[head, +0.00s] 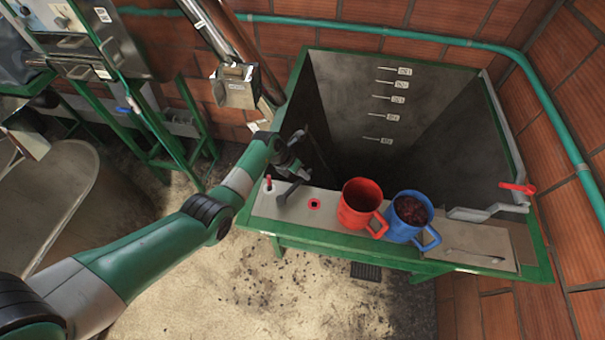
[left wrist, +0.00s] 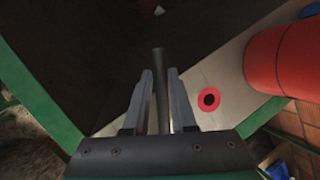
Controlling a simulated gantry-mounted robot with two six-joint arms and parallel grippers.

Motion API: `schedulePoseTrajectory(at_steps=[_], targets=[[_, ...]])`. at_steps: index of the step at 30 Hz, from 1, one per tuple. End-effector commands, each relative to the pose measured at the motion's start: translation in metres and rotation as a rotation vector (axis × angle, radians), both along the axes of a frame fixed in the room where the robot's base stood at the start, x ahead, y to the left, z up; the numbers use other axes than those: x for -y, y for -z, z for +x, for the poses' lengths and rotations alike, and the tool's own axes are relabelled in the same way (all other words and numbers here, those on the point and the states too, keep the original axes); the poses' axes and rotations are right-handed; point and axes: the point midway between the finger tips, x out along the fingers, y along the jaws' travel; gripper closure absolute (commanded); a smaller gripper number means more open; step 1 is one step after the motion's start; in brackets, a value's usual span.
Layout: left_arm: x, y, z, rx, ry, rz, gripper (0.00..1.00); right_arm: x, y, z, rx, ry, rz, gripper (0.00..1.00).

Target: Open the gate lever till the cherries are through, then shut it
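My left gripper (head: 291,168) is over the left end of the metal ledge, at the near-left corner of the deep grey tank (head: 460,135). A dark grey lever (head: 285,194) rises from the ledge just under it. In the left wrist view a grey rod (left wrist: 160,85) stands between the two fingertips (left wrist: 160,95). Whether both fingers press on it is not clear. A blue mug (head: 408,216) holds dark red cherries (head: 410,208). A red mug (head: 358,204) stands to its left, with no contents visible. My right gripper is not in view.
A red ring with a dark centre (head: 314,204) and a small red-topped peg (head: 268,181) are on the ledge. A red valve handle (head: 518,188) sits at the tank's right edge. A metal chute box (head: 236,87) hangs behind the arm.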

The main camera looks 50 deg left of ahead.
Motion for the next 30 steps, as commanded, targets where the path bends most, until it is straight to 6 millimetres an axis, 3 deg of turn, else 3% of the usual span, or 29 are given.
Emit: schedulePoseTrajectory(at_steps=[1,4,15,24,30], targets=[[0.0,0.0,0.0,0.001,-0.001,0.001,0.65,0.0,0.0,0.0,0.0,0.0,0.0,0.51],[0.0,0.0,0.0,0.001,0.0,0.0,0.48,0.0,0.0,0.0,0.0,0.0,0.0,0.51],[0.0,-0.006,-0.002,-0.001,0.001,-0.001,0.48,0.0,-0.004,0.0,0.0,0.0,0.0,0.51],[-0.006,-0.059,-0.025,0.004,0.0,0.002,0.48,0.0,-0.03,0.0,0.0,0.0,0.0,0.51],[-0.01,-0.094,-0.041,0.004,-0.001,0.001,0.48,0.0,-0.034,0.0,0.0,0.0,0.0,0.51]])
